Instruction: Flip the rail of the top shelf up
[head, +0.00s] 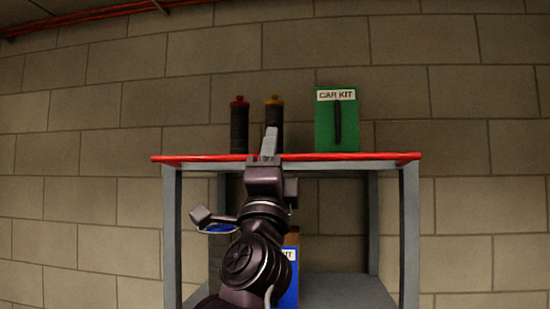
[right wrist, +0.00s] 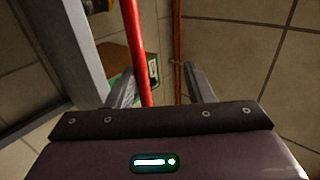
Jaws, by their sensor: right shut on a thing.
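The top shelf's red rail (head: 350,156) runs level along the front edge of the grey shelf unit (head: 410,235), at board height. My right gripper (head: 269,142) reaches it from below, near the rail's middle, with its finger sticking up past the rail. In the right wrist view the red rail (right wrist: 136,50) passes between the two fingers of my right gripper (right wrist: 160,88), close to the left finger. My left gripper is not in view.
On the top shelf stand a red-capped dark bottle (head: 239,125), a yellow-capped one (head: 274,112) and a green CAR KIT box (head: 324,130). A blue box (head: 291,280) sits lower, partly behind my arm. A block wall (head: 480,90) is behind. The right of the top shelf is clear.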

